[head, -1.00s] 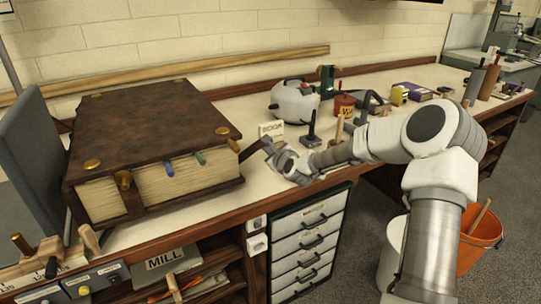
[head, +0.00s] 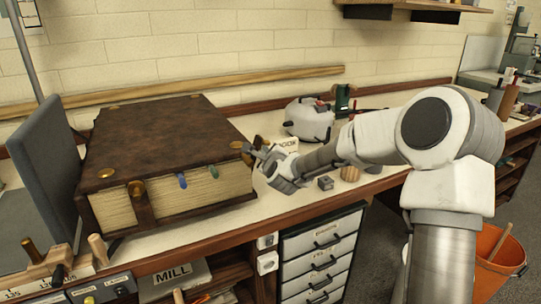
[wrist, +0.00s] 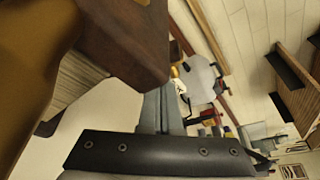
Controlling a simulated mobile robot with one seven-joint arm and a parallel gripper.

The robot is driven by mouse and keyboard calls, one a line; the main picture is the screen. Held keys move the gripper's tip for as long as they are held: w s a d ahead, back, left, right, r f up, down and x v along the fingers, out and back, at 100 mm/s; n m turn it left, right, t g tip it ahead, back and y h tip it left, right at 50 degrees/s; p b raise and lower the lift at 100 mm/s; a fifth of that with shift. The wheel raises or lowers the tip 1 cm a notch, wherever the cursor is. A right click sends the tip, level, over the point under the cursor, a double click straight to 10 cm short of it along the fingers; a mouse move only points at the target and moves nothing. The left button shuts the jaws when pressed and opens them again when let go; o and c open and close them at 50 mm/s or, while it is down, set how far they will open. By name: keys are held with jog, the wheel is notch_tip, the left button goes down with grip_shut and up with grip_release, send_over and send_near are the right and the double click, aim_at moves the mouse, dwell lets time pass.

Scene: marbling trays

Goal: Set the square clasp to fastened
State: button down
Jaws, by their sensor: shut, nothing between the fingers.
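The thick brown leather book (head: 165,140) lies closed on the bench, its cream page edges facing front. At its front left a clasp with a rounded brass knob (head: 136,189) sits on a strap running down the pages. At its front right corner a second clasp (head: 247,158) is partly hidden by my gripper; I cannot tell its shape or whether it is fastened. My gripper (head: 256,150) is shut and empty, its tips close to that corner; contact is unclear. The wrist view shows brown leather (wrist: 125,40) and a large blurred brass part (wrist: 30,55) very near.
A grey upright panel (head: 45,165) stands left of the book. A small grey block (head: 325,183) and a wooden piece (head: 350,173) lie right of my gripper. A white kettle-like appliance (head: 308,118) stands behind. Drawers (head: 320,255) are under the bench; an orange bucket (head: 497,255) is on the floor.

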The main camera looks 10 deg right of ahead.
jog(key=shift+s+a+r, duration=0.1)
jog(key=shift+a+r, duration=0.05)
jog(key=shift+a, duration=0.15)
jog(key=shift+s, duration=0.2)
dwell(0.6)
